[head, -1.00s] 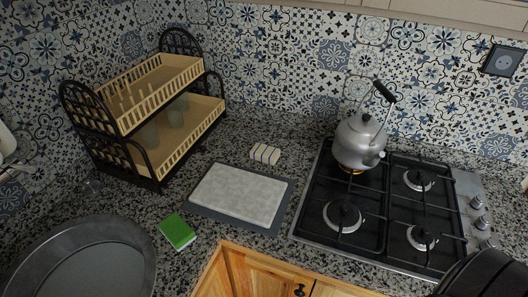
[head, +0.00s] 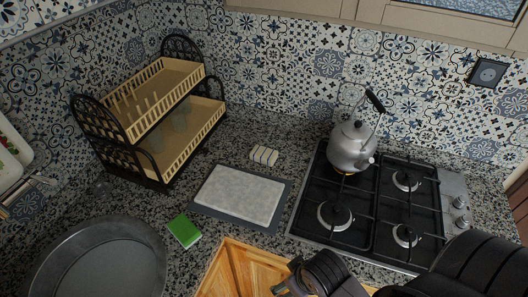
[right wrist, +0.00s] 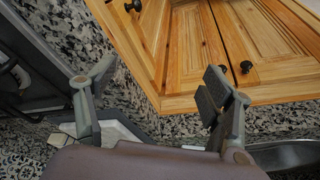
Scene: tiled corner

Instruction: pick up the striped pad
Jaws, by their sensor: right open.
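The striped pad (head: 264,155) is a small cream block with dark stripes. It lies flat on the speckled counter, behind the pale board and left of the stove. My right gripper (head: 286,276) is at the bottom of the head view, in front of the counter edge and well short of the pad. In the right wrist view its two fingers (right wrist: 157,86) stand wide apart with nothing between them. A pale piece at the lower left of that view may be the pad, but I cannot tell. My left gripper is not in view.
A pale board on a grey mat (head: 279,219) lies in front of the pad. The gas stove (head: 293,233) with a kettle (head: 351,147) is to the right. A two-tier rack (head: 158,182), green sponge (head: 184,230) and round pan (head: 158,245) are to the left. Wooden cabinets (right wrist: 190,60) are below.

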